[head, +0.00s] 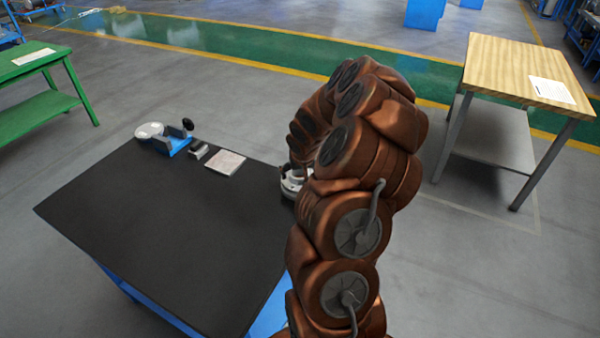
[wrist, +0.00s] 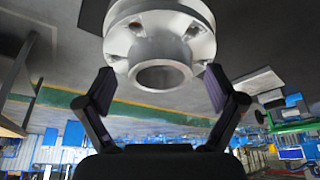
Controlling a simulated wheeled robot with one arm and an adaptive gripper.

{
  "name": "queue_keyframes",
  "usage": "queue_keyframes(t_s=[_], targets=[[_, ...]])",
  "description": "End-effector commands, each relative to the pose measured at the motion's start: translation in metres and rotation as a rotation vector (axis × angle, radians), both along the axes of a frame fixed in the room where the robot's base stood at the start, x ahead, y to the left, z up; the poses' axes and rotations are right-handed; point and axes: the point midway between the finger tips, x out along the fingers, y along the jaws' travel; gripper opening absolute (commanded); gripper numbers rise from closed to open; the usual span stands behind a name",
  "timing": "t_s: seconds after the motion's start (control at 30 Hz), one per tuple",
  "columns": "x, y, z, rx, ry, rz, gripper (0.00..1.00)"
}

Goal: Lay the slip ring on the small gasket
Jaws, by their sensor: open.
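A silvery flanged metal piece with a round collar and open bore (wrist: 162,48) fills the top middle of the wrist view; I take it for the slip ring, though I cannot be sure. In the head view a pale metal part (head: 291,184) shows at the table's right edge, mostly hidden behind my arm. My gripper (wrist: 160,90) is open, with one finger on each side of the collar. I see no clear grip on it. My gripper is hidden by the arm in the head view. I cannot make out the small gasket in either view.
The dark table top (head: 170,235) is bare in front. At its back are a square pale plate (head: 226,162), a small grey block (head: 199,151), and a blue fixture (head: 177,146) beside a whitish disc (head: 150,130). A wooden table (head: 500,65) and a green bench (head: 40,110) stand apart.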

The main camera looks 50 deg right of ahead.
Motion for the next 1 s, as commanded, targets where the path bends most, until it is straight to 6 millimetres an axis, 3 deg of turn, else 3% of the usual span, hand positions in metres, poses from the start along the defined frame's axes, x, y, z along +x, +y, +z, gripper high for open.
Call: queue_keyframes(t_s=[0.27,1.0], targets=[[-0.005,0.003,0.016,-0.002,-0.001,-0.001,0.93],[-0.030,0.022,0.092,-0.001,-0.004,0.002,0.93]])
